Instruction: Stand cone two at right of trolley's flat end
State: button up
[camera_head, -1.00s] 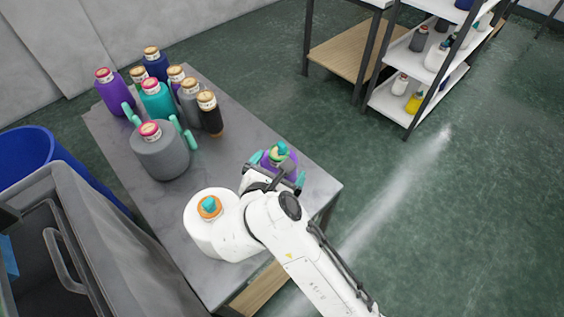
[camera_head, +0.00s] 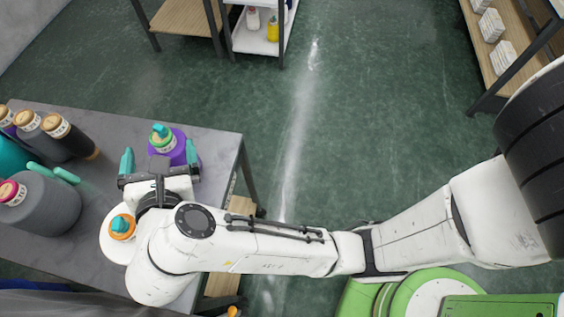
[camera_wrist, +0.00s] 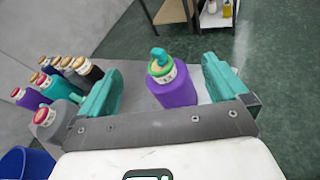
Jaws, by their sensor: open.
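A purple cone (camera_head: 178,147) with a green-ringed top and teal tip stands upright near the right end of the grey table (camera_head: 105,180). It also shows in the wrist view (camera_wrist: 176,92). My gripper (camera_head: 159,158) is open, its teal fingers on either side of the purple cone. In the wrist view, gaps show between the cone and both fingers (camera_wrist: 160,75). A white cone (camera_head: 112,245) with an orange and teal top stands nearer, partly behind my arm. I cannot read which cone is number two. I cannot make out a trolley for certain.
A large grey cone (camera_head: 42,208) and several other cones, one teal (camera_head: 12,157) and one black (camera_head: 72,140), stand at the table's left. Shelves stand at the back (camera_head: 262,40) and right (camera_head: 500,60). The green floor (camera_head: 370,130) between is clear.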

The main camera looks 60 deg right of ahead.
notch_tip(320, 180, up, 12)
jog(key=w+d+n+t+y, duration=0.2)
jog(key=w+n+t, duration=0.1)
jog(key=n+t, duration=1)
jog(key=s+a+f+n+g+y, duration=0.1)
jog(key=a+f+n+g+y, duration=0.15)
jog(key=n+y, duration=0.7)
jog(key=a+f+n+g+y, duration=0.1)
jog(key=a+f+n+y, duration=0.2)
jog(key=n+y, duration=0.7)
jog(key=s+d+f+n+g+h, duration=0.2)
jog(key=s+f+n+g+h, duration=0.2)
jog(key=f+n+g, duration=0.6)
jog(key=s+d+f+n+g+h, duration=0.2)
jog(key=s+d+f+g+h, duration=0.2)
jog(key=s+d+f, duration=0.3)
jog(key=s+d+f+n+g+h, duration=0.1)
jog(key=s+d+f+g+h, duration=0.3)
jog(key=s+d+f, duration=0.4)
jog(key=s+f+g, duration=0.1)
jog(key=s, duration=0.5)
jog(key=shift+d+n, duration=0.2)
jog(key=shift+n, duration=0.15)
jog(key=shift+f+g, duration=0.1)
jog(key=shift+g, duration=0.15)
